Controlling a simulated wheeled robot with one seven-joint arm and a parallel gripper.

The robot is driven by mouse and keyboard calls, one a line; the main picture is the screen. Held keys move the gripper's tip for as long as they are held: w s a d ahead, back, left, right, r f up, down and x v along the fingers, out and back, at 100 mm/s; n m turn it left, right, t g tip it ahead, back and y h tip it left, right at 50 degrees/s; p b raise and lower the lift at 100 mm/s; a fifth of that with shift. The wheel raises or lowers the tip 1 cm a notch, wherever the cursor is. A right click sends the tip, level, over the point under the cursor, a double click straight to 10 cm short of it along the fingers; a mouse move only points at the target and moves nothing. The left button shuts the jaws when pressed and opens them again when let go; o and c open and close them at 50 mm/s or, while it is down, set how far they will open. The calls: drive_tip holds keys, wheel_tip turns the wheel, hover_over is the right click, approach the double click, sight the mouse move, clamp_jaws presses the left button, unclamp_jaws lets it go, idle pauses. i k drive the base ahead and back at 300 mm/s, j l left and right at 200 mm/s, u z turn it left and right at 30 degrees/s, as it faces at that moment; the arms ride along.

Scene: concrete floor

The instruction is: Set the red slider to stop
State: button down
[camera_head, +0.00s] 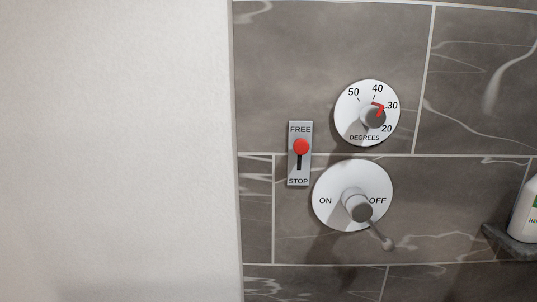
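The red slider (301,146) is a round red knob on a small grey upright plate (291,168) on the tiled wall. The plate reads FREE at the top and STOP at the bottom. The knob sits in the upper part of the plate, just below FREE. A dark slot shows below it, running down toward STOP. My gripper is not in view.
A white DEGREES dial (349,118) with a red pointer near 30 is to the upper right. A white ON/OFF disc (332,184) with a protruding lever (378,232) is at lower right. A bottle (526,215) stands on a shelf (507,244). A pale wall (115,150) fills the left.

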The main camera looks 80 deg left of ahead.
sight(300, 146)
drive_tip(key=l+u, duration=0.15)
drive_tip(key=u, duration=0.3)
drive_tip(key=k+l+u, duration=0.1)
drive_tip(key=u, duration=0.4)
drive_tip(key=i+j+u, duration=0.1)
drive_tip(key=u, duration=0.35)
drive_tip(key=i+j+u, duration=0.1)
drive_tip(key=u, duration=0.3)
